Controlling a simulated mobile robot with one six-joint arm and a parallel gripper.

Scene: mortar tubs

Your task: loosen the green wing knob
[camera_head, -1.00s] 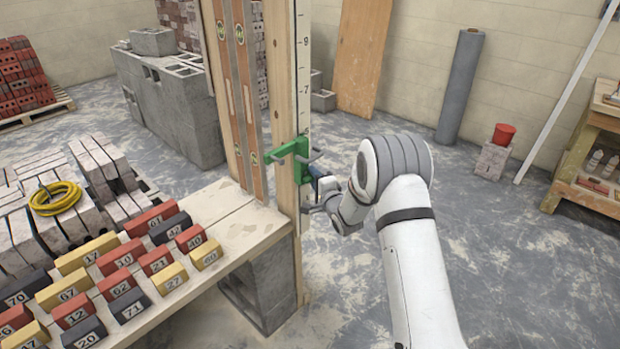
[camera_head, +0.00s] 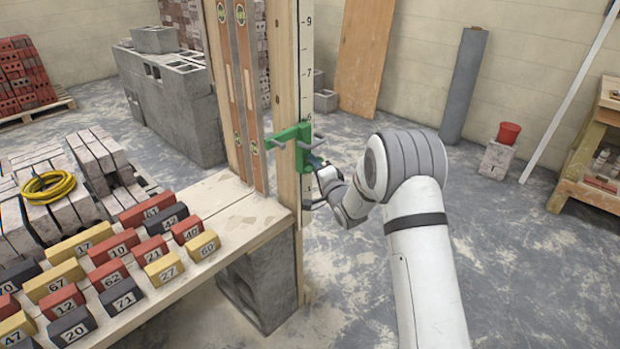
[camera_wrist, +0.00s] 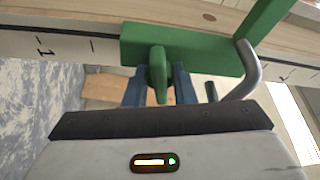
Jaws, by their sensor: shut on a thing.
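The green wing knob (camera_wrist: 157,75) shows in the wrist view, standing out from a green clamp body (camera_wrist: 195,45). My gripper (camera_wrist: 159,88) is shut on the knob, with a blue finger on each side of it. In the head view the green clamp (camera_head: 292,137) sits on the upright wooden post, beside its numbered scale (camera_head: 305,75). My gripper (camera_head: 314,163) reaches the clamp from the right there. The knob itself is too small or hidden to make out in the head view.
A grey metal bar (camera_wrist: 246,72) curves close to the right of my fingers. A plank bench (camera_head: 215,210) with numbered coloured blocks lies left of the post. Concrete blocks (camera_head: 262,285) stand below.

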